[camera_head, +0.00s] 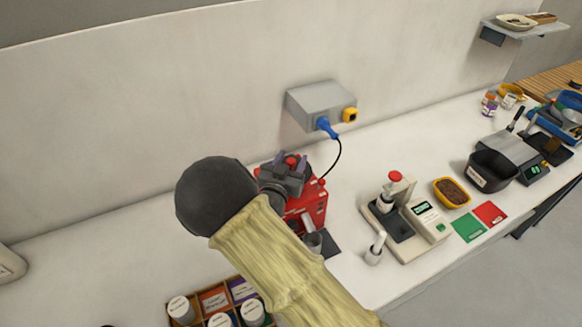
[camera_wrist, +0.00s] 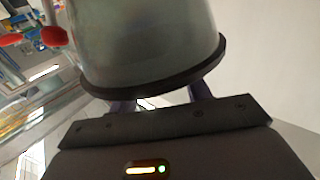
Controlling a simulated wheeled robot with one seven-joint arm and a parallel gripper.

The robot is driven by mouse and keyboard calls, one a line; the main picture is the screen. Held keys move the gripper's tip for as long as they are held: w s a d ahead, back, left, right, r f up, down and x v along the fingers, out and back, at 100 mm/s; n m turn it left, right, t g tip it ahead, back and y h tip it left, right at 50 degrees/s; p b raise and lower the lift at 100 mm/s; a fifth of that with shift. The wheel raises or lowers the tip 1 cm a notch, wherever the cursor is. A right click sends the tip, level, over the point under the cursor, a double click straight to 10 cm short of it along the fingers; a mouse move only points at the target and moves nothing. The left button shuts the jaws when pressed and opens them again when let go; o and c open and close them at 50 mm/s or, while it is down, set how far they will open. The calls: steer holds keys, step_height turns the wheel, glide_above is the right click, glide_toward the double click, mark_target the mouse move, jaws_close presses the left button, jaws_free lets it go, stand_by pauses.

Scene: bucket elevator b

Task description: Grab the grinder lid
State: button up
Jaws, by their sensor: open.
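The red grinder (camera_head: 312,204) stands on the counter against the wall, partly hidden behind my arm. A small red knob (camera_head: 291,160) shows at its top, between the two purple fingers of my gripper (camera_head: 289,161). The fingers are apart, and I cannot tell whether they touch the lid. In the wrist view a greyish translucent vessel (camera_wrist: 150,40) with a dark rim (camera_wrist: 165,87), which looks like the lid's edge, fills the upper middle. My gripper (camera_wrist: 160,100) is just below that rim; its fingertips are hidden behind it.
A grey wall box (camera_head: 320,104) with a blue plug and cord is behind the grinder. A scale with a tamper (camera_head: 400,215), a yellow bowl (camera_head: 452,192) and a black container (camera_head: 491,171) stand right. A wooden box of jars (camera_head: 212,300) is in front left. The left counter is mostly clear.

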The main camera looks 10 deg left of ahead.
mark_target(291, 160)
stand_by(0.4)
jaws_close()
steer(key=shift+r, duration=0.1)
step_height(291, 160, up, 10)
steer(key=b, duration=0.3)
stand_by(0.3)
stand_by(0.5)
